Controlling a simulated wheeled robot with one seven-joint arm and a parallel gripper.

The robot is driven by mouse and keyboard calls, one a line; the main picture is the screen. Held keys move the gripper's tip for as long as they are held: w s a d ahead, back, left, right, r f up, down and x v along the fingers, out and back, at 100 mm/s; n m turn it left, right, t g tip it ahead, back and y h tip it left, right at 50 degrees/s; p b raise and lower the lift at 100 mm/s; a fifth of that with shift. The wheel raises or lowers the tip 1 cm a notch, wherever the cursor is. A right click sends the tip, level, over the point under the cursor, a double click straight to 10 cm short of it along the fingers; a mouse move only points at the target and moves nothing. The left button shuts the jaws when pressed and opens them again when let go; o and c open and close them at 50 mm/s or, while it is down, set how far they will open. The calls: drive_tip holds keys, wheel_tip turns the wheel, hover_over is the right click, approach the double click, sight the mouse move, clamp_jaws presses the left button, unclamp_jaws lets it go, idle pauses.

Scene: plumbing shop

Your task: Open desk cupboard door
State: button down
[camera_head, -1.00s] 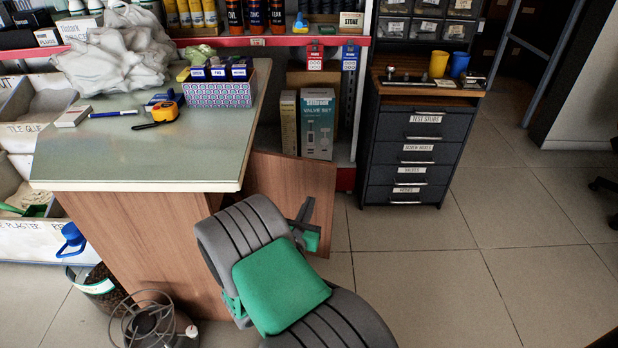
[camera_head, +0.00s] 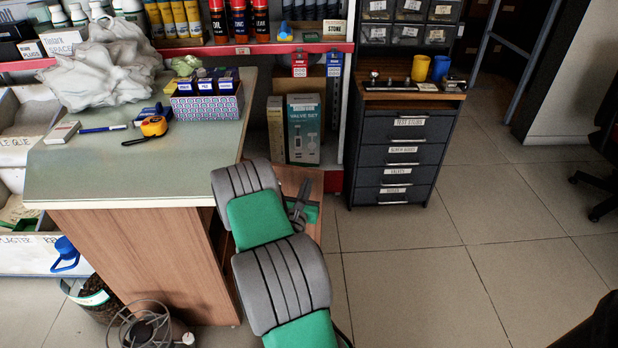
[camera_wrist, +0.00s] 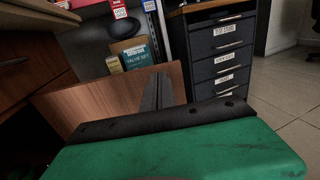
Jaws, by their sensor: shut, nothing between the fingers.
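The desk (camera_head: 130,180) has a grey-green top and a wood-brown side panel. Its cupboard door (camera_wrist: 110,95), a brown wooden panel, stands swung out from the desk in the wrist view. A strip of the door (camera_head: 296,178) shows beside my arm in the head view. My gripper (camera_wrist: 157,92) has its narrow grey fingers together and empty, in front of the door's face near its right edge. I cannot tell whether they touch it. In the head view my gripper (camera_head: 298,212) is partly hidden by my arm. A dark opening shows at lower left in the wrist view.
Behind the door stands a valve set box (camera_head: 304,130) at the shelf foot. A dark drawer cabinet (camera_head: 402,150) stands to the right.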

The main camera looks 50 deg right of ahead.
drive_tip(key=x, duration=0.2)
drive_tip(key=shift+w+d, duration=0.1)
drive_tip(key=shift+d, duration=0.15)
drive_tip(key=shift+d, duration=0.1)
